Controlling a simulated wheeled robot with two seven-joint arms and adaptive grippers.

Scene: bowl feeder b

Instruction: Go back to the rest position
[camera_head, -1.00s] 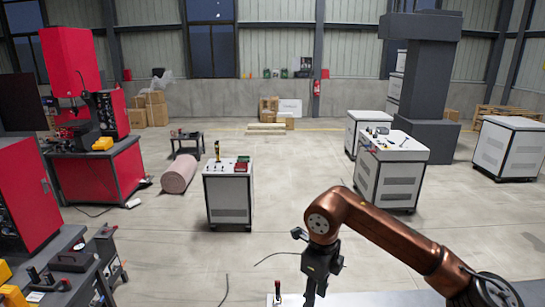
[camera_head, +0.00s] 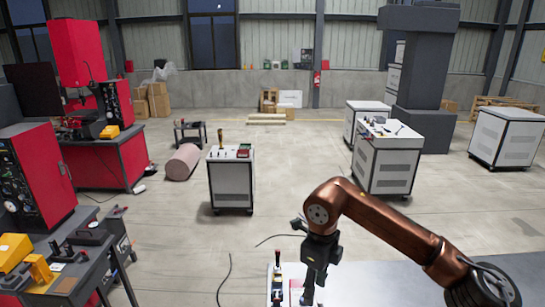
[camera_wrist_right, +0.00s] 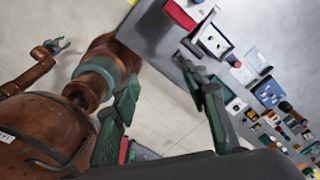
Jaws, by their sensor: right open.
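My right gripper (camera_head: 309,290) hangs pointing down at the bottom middle of the head view, at the end of a bent copper arm. It is above or beside a pale worktop (camera_head: 345,285), and I cannot tell the exact height. In the right wrist view its two green-grey fingers (camera_wrist_right: 163,92) are spread, with only floor and worktop behind them and nothing held. A second copper arm with a small gripper (camera_wrist_right: 57,46), my left one, shows at the upper left of the wrist view. It is too small to read its jaws. It is outside the head view.
The worktop carries several small parts (camera_wrist_right: 268,92) and a red-and-white box (camera_wrist_right: 190,12). A white cabinet (camera_head: 231,185) stands ahead on open floor. Red machines (camera_head: 40,175) and a cart (camera_head: 85,270) stand left.

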